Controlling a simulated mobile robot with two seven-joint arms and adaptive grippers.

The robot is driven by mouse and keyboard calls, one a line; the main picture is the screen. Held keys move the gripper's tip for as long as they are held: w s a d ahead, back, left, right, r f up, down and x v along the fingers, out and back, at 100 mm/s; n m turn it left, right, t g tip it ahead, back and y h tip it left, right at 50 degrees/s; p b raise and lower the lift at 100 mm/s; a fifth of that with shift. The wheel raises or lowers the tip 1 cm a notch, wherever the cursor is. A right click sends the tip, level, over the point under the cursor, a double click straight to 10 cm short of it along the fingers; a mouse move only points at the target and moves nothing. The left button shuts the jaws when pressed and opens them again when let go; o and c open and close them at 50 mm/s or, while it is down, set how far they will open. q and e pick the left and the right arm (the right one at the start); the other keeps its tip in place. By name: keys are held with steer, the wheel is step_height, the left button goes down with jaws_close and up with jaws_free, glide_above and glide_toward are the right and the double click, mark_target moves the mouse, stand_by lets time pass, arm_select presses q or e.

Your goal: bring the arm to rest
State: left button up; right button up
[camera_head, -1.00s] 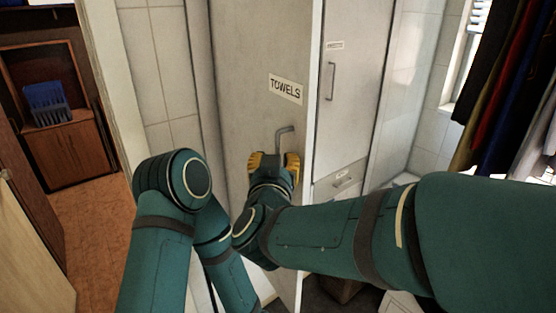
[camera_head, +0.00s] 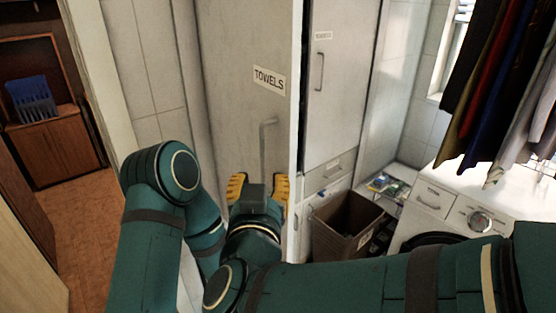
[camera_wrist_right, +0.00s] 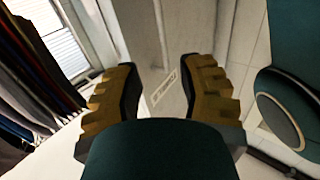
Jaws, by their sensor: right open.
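My right gripper (camera_head: 259,188) is open, its two yellow fingers spread apart with nothing between them. It sits in front of the cabinet door labelled TOWELS (camera_head: 228,80), below and apart from the door's bar handle (camera_head: 266,140). In the right wrist view the open fingers (camera_wrist_right: 160,90) show at either side, with the labelled door beyond them. My left arm comes in at the lower left of the head view, bent at a large round joint; its gripper is not visible.
A second cabinet door (camera_head: 340,80) stands right of the TOWELS door. A brown bin (camera_head: 345,222) and a washing machine (camera_head: 440,215) are at the lower right. Clothes (camera_head: 495,90) hang at the upper right. A doorway with a wooden cabinet (camera_head: 52,150) opens at the left.

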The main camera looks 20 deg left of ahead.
steer(key=shift+v, duration=0.9)
steer(key=shift+w+f, duration=0.1)
